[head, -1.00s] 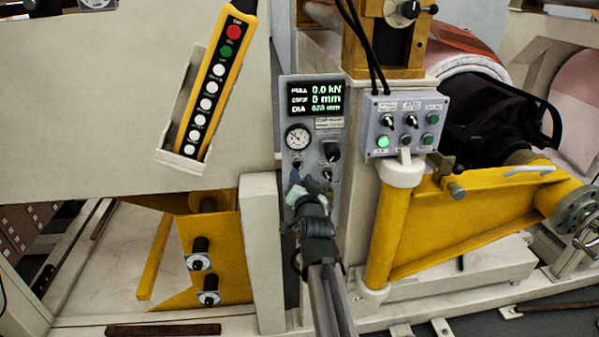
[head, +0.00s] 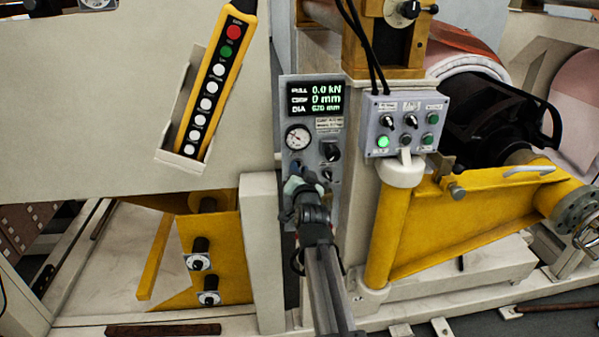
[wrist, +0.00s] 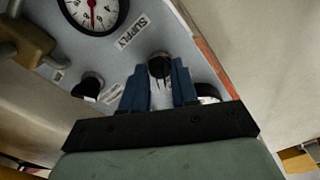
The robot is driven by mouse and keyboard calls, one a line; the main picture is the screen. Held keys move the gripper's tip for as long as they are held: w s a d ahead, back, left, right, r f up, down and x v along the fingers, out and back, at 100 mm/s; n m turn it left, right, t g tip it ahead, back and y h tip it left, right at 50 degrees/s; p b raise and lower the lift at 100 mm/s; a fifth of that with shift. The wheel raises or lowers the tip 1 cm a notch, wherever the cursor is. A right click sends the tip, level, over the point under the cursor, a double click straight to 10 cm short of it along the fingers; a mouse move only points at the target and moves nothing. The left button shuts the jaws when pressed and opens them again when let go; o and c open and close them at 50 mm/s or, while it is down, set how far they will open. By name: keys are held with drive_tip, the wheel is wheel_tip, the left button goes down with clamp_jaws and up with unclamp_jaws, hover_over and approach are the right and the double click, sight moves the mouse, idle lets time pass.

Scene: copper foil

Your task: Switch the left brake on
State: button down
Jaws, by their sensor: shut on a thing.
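The grey control panel (head: 312,120) stands upright in the middle of the head view, with a lit display, a round gauge and several black knobs. My gripper (head: 294,184) is at the lower left of this panel. In the wrist view, the blue fingers of my gripper (wrist: 160,82) are shut on a small black knob (wrist: 159,64), one finger on each side. A second black knob (wrist: 88,86) is free to the left, with a small label beside it. The labels by these knobs are too blurred or covered to read, so I cannot tell the switch position.
The gauge (wrist: 93,10) and a tan fitting (wrist: 25,42) are close above and left of the fingers. A grey button box (head: 403,124) with a lit green button is right of the panel. A yellow pendant (head: 216,85) hangs at left. Beige machine walls flank the panel closely.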

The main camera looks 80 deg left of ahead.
drive_tip(key=shift+n, duration=0.3)
drive_tip(key=n, duration=1.1)
drive_tip(key=shift+n, duration=0.3)
idle(0.4)
drive_tip(key=c, duration=1.2)
unclamp_jaws()
drive_tip(key=shift+d, duration=0.1)
drive_tip(key=d, duration=1.3)
drive_tip(key=shift+d, duration=0.3)
